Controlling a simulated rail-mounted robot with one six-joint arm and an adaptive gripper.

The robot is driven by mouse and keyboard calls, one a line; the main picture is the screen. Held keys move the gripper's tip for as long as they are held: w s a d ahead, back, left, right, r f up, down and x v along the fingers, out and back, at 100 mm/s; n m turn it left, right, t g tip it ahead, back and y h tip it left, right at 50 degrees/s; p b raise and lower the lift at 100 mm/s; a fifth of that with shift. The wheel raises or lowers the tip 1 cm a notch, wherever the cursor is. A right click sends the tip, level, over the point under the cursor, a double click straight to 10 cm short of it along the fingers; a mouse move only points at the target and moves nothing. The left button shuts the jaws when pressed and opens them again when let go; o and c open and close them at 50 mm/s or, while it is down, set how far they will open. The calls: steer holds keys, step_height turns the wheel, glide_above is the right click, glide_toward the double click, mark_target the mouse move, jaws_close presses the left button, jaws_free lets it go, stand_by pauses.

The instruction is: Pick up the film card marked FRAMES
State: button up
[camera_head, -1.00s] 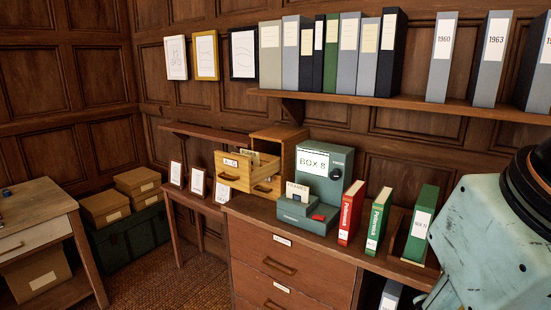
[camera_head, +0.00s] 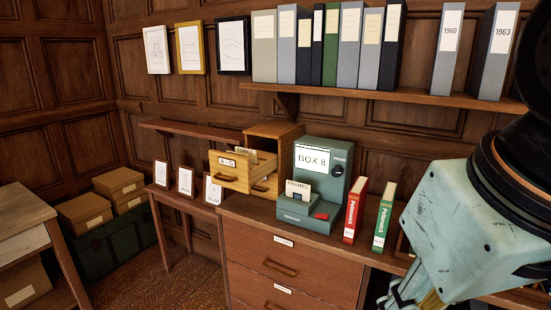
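The film card marked FRAMES (camera_head: 298,189) is a small cream card. It stands upright in the front part of a teal machine (camera_head: 318,176) that carries a white BOX 8 sign (camera_head: 313,160). The machine sits on the wooden cabinet top. My gripper (camera_head: 408,300) is only partly in view at the bottom right, below my pale teal arm, and is well to the right of the card. Its fingertips are cut off or hidden, so I cannot tell whether it is open or shut.
A wooden card drawer (camera_head: 227,171) labelled A-G stands pulled out left of the machine. A red binder (camera_head: 355,211) and a green binder (camera_head: 384,217) stand to its right, between card and arm. A shelf (camera_head: 420,97) of binders hangs above. Small framed pictures (camera_head: 185,182) stand at left.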

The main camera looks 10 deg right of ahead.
steer(key=w+r+n+g+p, duration=0.1)
steer(key=w+r+p, duration=0.35)
steer(key=w, duration=0.45)
steer(key=w+r+n+p, duration=0.25)
steer(key=w+r, duration=0.35)
steer(key=w, duration=0.3)
steer(key=n+g+p, duration=0.3)
steer(key=n+p, duration=0.4)
steer(key=p, duration=1.4)
glide_above(298, 183)
step_height(298, 183, down, 14)
steer(key=shift+w+d+f, duration=0.1)
steer(key=shift+w+f, duration=0.05)
steer(key=shift+w, duration=0.05)
steer(key=shift+f, duration=0.2)
steer(key=shift+f+b, duration=2.5)
steer(key=shift+f, duration=3.25)
